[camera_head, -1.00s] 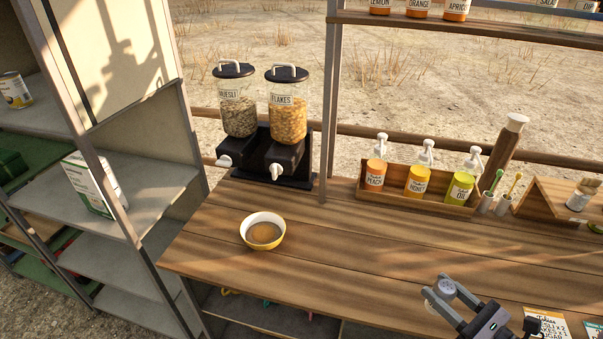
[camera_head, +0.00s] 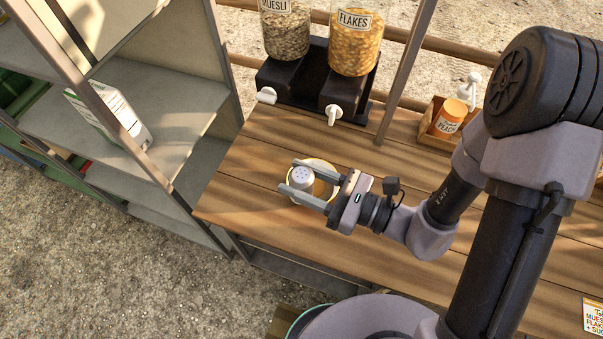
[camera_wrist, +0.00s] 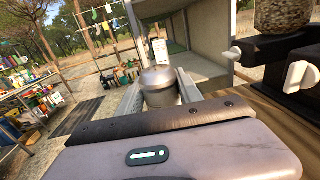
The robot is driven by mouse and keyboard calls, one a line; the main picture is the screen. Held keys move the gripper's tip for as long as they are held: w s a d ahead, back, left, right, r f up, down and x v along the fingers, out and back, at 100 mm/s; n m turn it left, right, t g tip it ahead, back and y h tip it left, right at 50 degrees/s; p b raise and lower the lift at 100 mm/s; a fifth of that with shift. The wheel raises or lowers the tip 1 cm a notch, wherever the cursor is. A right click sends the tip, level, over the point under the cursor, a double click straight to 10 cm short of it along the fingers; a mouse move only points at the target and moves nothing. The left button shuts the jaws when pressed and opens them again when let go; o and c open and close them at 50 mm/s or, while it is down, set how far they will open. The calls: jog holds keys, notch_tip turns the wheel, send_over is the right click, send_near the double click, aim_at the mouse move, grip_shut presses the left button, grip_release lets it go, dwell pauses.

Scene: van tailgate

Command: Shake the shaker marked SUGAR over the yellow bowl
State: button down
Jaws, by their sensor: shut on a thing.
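My gripper (camera_head: 297,177) is shut on a small shaker (camera_head: 302,175) with a pale, perforated top. The shaker also shows between the fingers in the wrist view (camera_wrist: 159,86), where it looks upright with a grey metal lid. No label on it can be read. The yellow bowl (camera_head: 327,190) stands on the wooden counter (camera_head: 255,195). In the head view the shaker and fingers overlap the bowl and hide much of it. The shaker appears to be held above the bowl; its exact height cannot be told.
The MUESLI dispenser (camera_head: 285,30) and FLAKES dispenser (camera_head: 355,42) stand on a black base behind the bowl. Grey shelving (camera_head: 165,110) with a white and green carton (camera_head: 110,115) is at the left. A PEACH bottle (camera_head: 450,117) sits in a wooden box beyond my arm.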

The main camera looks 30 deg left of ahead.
jog(key=shift+a+f+b, duration=0.15)
jog(key=shift+f+b, duration=0.15)
jog(key=shift+b, duration=0.1)
jog(key=m+b, duration=0.1)
jog(key=f+m+b, duration=0.1)
jog(key=b, duration=0.1)
jog(key=shift+w+f+m, duration=0.3)
jog(key=shift+w+f+m+b, duration=0.2)
jog(key=shift+m+b, duration=0.2)
jog(key=shift+b, duration=0.5)
jog(key=shift+w+f+m+b, duration=0.15)
jog(key=shift+f+m+b, duration=0.15)
jog(key=shift+m, duration=0.4)
jog(key=m+p, duration=0.2)
jog(key=p, duration=0.1)
jog(key=shift+w+r+h, duration=0.2)
jog(key=shift+w+h, duration=0.05)
jog(key=shift+h, duration=0.05)
jog(key=w+f+m+g+p, duration=0.2)
jog(key=w+f+m+p, duration=0.2)
jog(key=m+p, duration=0.5)
jog(key=f+m, duration=0.1)
jog(key=m, duration=0.5)
jog(key=shift+w+a+m, duration=0.25)
jog(key=shift+a+m, duration=0.05)
jog(key=shift+m, duration=0.1)
jog(key=shift+r, duration=0.15)
